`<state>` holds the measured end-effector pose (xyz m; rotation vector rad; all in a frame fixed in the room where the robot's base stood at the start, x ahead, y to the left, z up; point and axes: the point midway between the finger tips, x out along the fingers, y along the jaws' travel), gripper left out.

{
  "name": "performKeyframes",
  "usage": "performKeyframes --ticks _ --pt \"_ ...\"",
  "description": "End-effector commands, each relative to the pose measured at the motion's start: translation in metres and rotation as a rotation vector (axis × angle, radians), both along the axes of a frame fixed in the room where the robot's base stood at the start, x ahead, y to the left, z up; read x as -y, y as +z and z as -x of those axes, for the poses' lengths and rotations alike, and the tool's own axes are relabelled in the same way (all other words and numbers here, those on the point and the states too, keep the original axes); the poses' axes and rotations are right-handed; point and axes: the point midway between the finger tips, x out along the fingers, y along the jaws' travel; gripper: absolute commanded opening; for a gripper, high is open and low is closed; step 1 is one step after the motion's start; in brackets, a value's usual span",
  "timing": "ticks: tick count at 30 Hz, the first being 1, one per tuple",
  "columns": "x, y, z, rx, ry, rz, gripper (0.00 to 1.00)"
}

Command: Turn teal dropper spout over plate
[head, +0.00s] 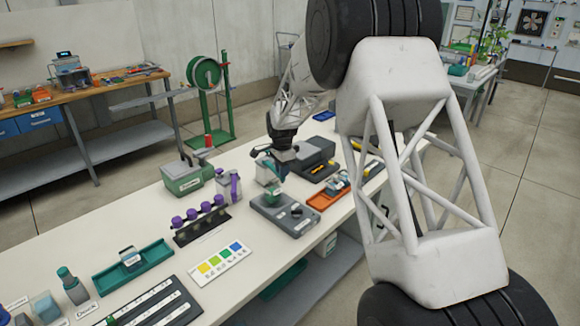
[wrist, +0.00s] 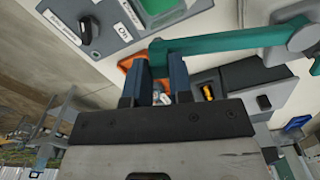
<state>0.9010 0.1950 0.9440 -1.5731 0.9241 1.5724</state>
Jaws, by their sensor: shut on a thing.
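The teal dropper spout (wrist: 235,41) is a long bar running across the upper wrist view. My gripper (wrist: 158,68) is shut on the free left end of the spout, with a dark finger on either side. In the head view my gripper (head: 280,172) is low over the bench, and the spout is mostly hidden around it. The grey plate unit (head: 288,222) with a black knob lies just below and in front of it. In the wrist view, the unit's labelled panel (wrist: 112,22) and a green patch show beyond the fingers.
An orange tray (head: 328,198) and a dark grey device (head: 313,152) stand close on the right. A purple-trimmed bottle (head: 229,186), a rack of purple knobs (head: 201,222) and a colour card (head: 221,263) stand left. Bare bench lies between the card and the plate unit.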

Motion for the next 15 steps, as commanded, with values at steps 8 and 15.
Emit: performKeyframes --ticks 8,15 --pt "-0.026 0.000 0.012 -0.001 -0.192 0.000 0.00" --pt "-0.038 0.001 0.015 0.000 -0.279 0.000 0.00"
